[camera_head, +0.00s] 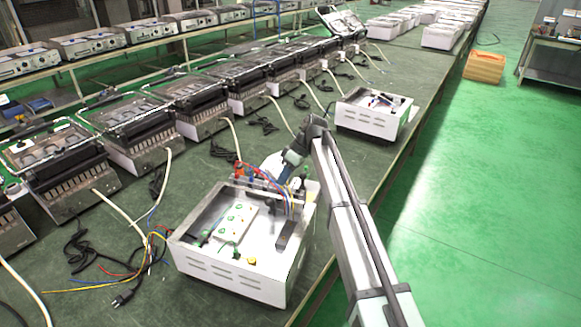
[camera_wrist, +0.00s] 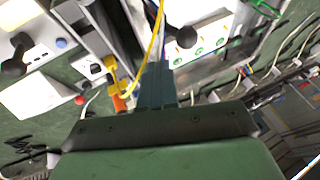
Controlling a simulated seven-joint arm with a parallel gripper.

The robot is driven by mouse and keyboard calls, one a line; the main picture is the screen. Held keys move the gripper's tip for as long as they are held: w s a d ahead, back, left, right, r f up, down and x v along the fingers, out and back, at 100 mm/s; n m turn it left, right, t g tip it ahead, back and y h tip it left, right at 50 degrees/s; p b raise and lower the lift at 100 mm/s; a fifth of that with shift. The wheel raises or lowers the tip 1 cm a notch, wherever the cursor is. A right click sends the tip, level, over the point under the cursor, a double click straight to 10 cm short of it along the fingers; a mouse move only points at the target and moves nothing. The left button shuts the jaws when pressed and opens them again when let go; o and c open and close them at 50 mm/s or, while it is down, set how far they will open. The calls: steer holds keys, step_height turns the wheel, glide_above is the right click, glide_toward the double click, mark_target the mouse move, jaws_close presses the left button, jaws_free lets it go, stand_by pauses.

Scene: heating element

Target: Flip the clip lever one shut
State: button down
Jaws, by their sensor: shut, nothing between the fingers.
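The white metal housing (camera_head: 235,240) stands open on the green workbench, with wires running inside it. Small orange and yellow parts, likely the clip levers, show by its back edge (camera_head: 239,170) in the head view. In the wrist view, a yellow part (camera_wrist: 112,66) and an orange part (camera_wrist: 119,103) lie just left of my fingers; I cannot tell which is clip lever one or how it stands. My gripper (camera_head: 285,178) is over the back of the housing. Its fingers (camera_wrist: 157,72) are together and empty, close to a yellow wire (camera_wrist: 155,45). The arm hides part of the housing's back right.
A white plate with green terminals (camera_head: 233,222) sits inside the housing. A second white housing (camera_head: 373,112) stands behind, on the right. A row of dark heater units (camera_head: 130,130) lines the left of the workbench (camera_head: 150,215). Loose cables lie left of the housing.

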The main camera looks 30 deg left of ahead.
mark_target(270, 206)
steer(key=shift+s+a+f, duration=0.1)
steer(key=shift+s+f, duration=0.65)
steer(key=shift+s, duration=0.2)
steer(key=shift+s+f, duration=0.7)
steer(key=shift+s, duration=0.25)
steer(key=shift+s, duration=0.15)
